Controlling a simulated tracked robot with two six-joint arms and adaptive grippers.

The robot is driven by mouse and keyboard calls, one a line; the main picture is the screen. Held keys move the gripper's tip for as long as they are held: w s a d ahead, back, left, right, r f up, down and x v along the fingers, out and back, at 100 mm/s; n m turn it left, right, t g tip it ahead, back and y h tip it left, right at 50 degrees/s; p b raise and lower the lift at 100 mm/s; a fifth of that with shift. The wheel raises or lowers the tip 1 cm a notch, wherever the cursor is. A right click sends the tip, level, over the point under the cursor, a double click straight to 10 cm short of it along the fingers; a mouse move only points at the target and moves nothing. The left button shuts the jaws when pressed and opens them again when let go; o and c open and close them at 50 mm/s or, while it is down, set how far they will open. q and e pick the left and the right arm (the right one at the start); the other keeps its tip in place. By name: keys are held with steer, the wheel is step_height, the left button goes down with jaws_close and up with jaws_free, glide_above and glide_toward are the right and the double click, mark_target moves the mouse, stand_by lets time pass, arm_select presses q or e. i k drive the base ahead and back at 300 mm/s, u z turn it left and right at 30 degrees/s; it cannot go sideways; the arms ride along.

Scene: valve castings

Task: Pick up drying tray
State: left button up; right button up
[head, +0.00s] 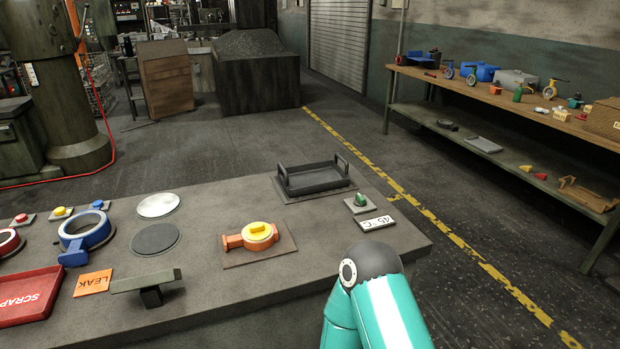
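A dark tray (297,187) with two raised end handles, seemingly the drying tray, sits on a thin dark plate (290,198) at the far right part of the grey bench. It looks empty. A teal arm link of mine with a dark joint rises at the bottom, in front of the bench's right corner and well short of the tray. Neither of my grippers shows in the head view.
An orange valve casting with a yellow top (258,232) sits left of the tray. A green knob (360,201) and a "45 °C" label (376,223) are right of it. A red scrap tray (28,297) is at left. Bench (330,250) is bare at front right.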

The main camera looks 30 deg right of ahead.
mark_target(310, 178)
steer(key=z, duration=0.1)
steer(key=k, duration=1)
steer(key=u, duration=0.45)
steer(key=i, duration=0.1)
steer(key=z, duration=2.35)
steer(key=i, duration=5.7)
steer(key=u, duration=0.1)
